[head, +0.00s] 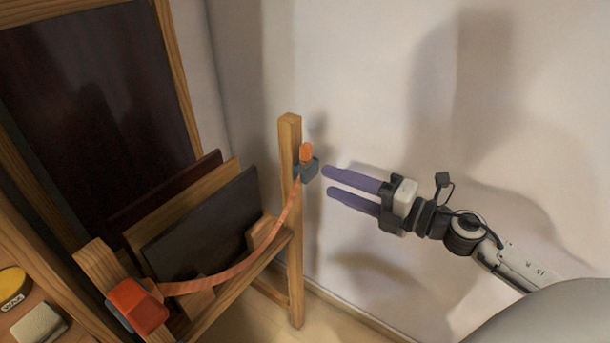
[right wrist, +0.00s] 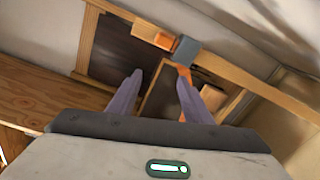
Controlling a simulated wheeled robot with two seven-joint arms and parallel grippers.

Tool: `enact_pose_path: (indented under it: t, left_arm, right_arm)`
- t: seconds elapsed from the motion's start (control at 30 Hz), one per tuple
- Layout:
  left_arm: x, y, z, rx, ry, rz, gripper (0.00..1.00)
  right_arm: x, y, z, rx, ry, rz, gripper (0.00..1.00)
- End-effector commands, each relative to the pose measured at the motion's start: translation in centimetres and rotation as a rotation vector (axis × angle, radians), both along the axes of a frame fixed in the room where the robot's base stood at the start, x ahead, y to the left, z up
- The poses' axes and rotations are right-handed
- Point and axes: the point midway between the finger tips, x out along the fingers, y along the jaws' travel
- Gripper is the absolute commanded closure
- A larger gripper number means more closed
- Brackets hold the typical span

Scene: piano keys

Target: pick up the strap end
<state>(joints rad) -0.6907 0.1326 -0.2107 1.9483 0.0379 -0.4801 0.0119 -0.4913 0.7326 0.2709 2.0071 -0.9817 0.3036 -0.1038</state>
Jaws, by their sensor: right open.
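The orange strap end (head: 306,152) sticks up from a blue-grey clip (head: 307,170) near the top of a wooden post. The orange strap (head: 235,272) hangs from there in a curve down to an orange buckle-like block (head: 137,305) at lower left. My right gripper (head: 328,182) is open and empty, its purple fingers pointing left just to the right of the clip, apparently apart from it. My left gripper is not in view.
The wooden post (head: 294,245) belongs to a rack holding several upright boards (head: 205,225). A large dark framed panel (head: 95,95) stands behind it. A yellow-lidded tin (head: 12,284) and a pale block (head: 40,325) lie at lower left. Free room lies before the white wall (head: 370,80).

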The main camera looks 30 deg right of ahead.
Motion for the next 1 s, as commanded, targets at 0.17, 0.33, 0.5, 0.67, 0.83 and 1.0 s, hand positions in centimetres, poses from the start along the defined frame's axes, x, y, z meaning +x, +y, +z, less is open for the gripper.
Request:
enact_pose_path:
  t: [0.17, 0.33, 0.5, 0.67, 0.83, 1.0]
  left_arm:
    - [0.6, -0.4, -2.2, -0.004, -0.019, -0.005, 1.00]
    - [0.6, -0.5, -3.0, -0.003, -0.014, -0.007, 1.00]
    - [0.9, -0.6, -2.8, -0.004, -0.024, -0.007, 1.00]
    - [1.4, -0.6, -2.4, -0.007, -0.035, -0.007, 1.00]
    - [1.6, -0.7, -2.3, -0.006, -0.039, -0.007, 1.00]
    - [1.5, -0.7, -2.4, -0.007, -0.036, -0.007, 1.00]
  right_arm:
    - [1.3, -1.1, 3.3, -0.763, -0.164, 0.245, 0.55]
    - [2.0, -3.8, 5.2, -1.179, -0.179, 0.306, 0.55]
    - [2.8, -4.8, 5.8, -1.304, -0.171, 0.314, 0.55]
    - [4.4, -4.2, 5.0, -1.308, -0.169, 0.314, 0.55]
    - [5.7, -3.6, 4.4, -1.300, -0.173, 0.309, 0.55]
    - [6.4, -3.3, 3.9, -1.299, -0.170, 0.310, 0.55]
